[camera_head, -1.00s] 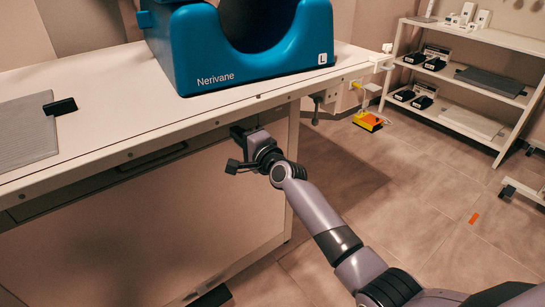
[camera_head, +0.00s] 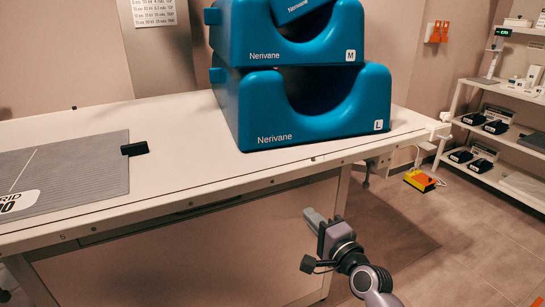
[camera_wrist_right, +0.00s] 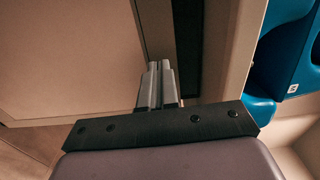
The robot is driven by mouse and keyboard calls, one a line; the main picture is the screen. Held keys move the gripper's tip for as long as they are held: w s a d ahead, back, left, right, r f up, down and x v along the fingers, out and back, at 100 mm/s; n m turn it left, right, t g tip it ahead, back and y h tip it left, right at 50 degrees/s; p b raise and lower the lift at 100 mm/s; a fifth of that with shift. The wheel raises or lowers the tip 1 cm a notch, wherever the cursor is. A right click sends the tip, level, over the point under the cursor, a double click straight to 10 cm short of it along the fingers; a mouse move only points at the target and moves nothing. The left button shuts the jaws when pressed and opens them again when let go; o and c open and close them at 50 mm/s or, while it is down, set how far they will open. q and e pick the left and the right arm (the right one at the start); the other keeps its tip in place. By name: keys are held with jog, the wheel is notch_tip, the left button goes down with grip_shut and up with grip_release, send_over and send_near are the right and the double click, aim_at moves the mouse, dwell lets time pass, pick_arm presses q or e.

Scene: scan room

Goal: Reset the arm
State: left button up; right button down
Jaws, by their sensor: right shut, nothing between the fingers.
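My right gripper (camera_head: 315,218) is in front of the white table's front panel, below the tabletop edge, in the head view. It is shut and empty. In the right wrist view its two fingers (camera_wrist_right: 158,85) lie together, pointing at the table's front. The forearm comes in from the lower right of the head view. My left arm and gripper are not in view.
Blue Nerivane blocks marked L (camera_head: 310,110) and M (camera_head: 300,48) are stacked on the table (camera_head: 180,115). A grey mat (camera_head: 80,180) with a black clip (camera_head: 135,149) lies left. Shelves (camera_head: 500,185) and a yellow-orange pedal (camera_head: 420,180) are at right, with open floor before them.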

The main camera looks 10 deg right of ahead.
jog(key=s+d+f+n+g+h, duration=0.1)
jog(key=s+f+n+g, duration=0.1)
jog(key=s+f+n, duration=0.6)
jog(key=s+d+f+n+g+h, duration=0.1)
jog(key=s+f+n+g, duration=0.25)
jog(key=s, duration=0.85)
jog(key=s+d+f+n+g+h, duration=0.1)
jog(key=s+f+n+g, duration=0.1)
jog(key=s+f+n, duration=0.45)
notch_tip(320, 180, up, 14)
jog(key=s+m+p, duration=0.1)
jog(key=s+p, duration=0.1)
jog(key=p, duration=1.5)
jog(key=shift+s+d+t, duration=0.35)
jog(key=shift+s+t, duration=0.05)
jog(key=shift+t, duration=0.05)
jog(key=shift+r, duration=0.1)
